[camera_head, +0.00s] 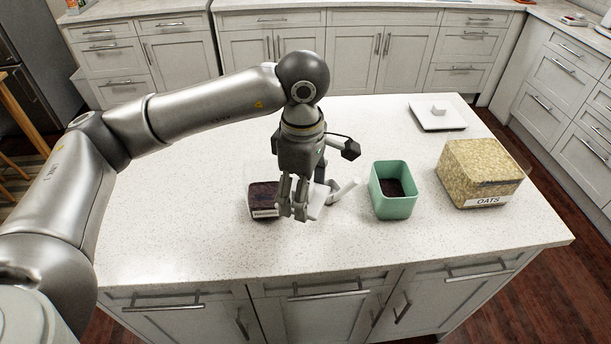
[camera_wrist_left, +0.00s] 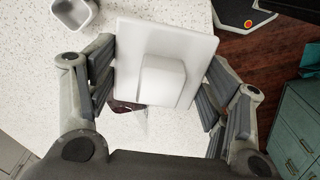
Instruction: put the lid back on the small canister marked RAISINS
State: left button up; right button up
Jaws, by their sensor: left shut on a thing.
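The small clear canister (camera_head: 264,197) holds dark raisins and stands on the counter. Its front label is partly hidden by my gripper, so I cannot read it fully. My left gripper (camera_head: 292,212) points down at the canister's right side and is shut on a white square lid (camera_head: 317,202). The lid is tilted in the head view. In the left wrist view the lid (camera_wrist_left: 195,45) and its block knob (camera_wrist_left: 163,80) show between my fingers, with a dark bit of raisins (camera_wrist_left: 124,105) behind. My right gripper is in neither view.
A green open canister (camera_head: 393,205) with dark contents and a large OATS canister (camera_head: 484,172) stand further right. Another white lid (camera_head: 436,115) lies at the back right. The counter's left part is clear.

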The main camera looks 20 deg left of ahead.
pick_arm(q)
jog(key=s+m, duration=0.1)
jog(key=m, duration=0.1)
jog(key=s+a+f+m, duration=0.1)
jog(key=m, duration=0.2)
jog(key=s+f+m, duration=0.1)
jog(key=m, duration=0.1)
jog(key=shift+s+a+f, duration=0.2)
jog(key=shift+s+a, duration=0.1)
jog(key=shift+s, duration=0.05)
jog(key=s+f+m, duration=0.1)
jog(key=m, duration=0.2)
jog(key=s+a+m, duration=0.1)
jog(key=s+m, duration=0.1)
jog(key=m, duration=0.2)
jog(key=s+a+f+m, duration=0.1)
jog(key=s+m, duration=0.1)
jog(key=m, duration=0.1)
jog(key=shift+f+m, duration=0.35)
jog(key=shift+m, duration=0.05)
